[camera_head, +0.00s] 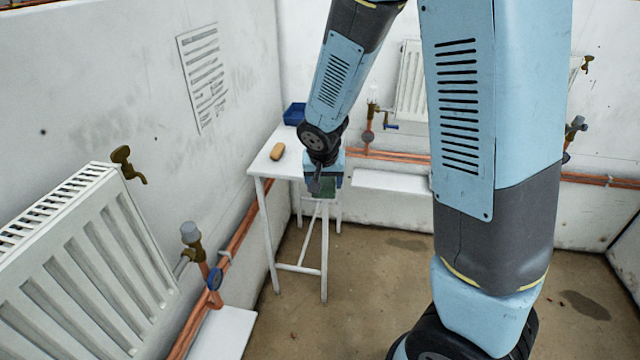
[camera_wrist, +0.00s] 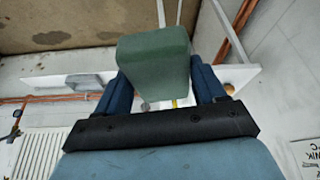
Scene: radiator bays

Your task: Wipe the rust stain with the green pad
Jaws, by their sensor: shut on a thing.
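My gripper (camera_head: 323,180) is shut on the green pad (camera_head: 327,187) and holds it by the front edge of the small white table (camera_head: 262,165). In the wrist view the pad (camera_wrist: 153,62) sits between the two dark blue fingers of my gripper (camera_wrist: 162,88) and juts beyond them. It hides part of what lies behind it. I cannot make out a clear rust stain in either view.
A tan sponge-like block (camera_head: 277,151) and a blue bin (camera_head: 294,114) are on the table. A white radiator (camera_head: 85,270) with brass valves fills the left; another radiator (camera_head: 411,80) is at the back. Copper pipes (camera_head: 400,153) run along the walls. Dark patches (camera_head: 585,304) mark the floor.

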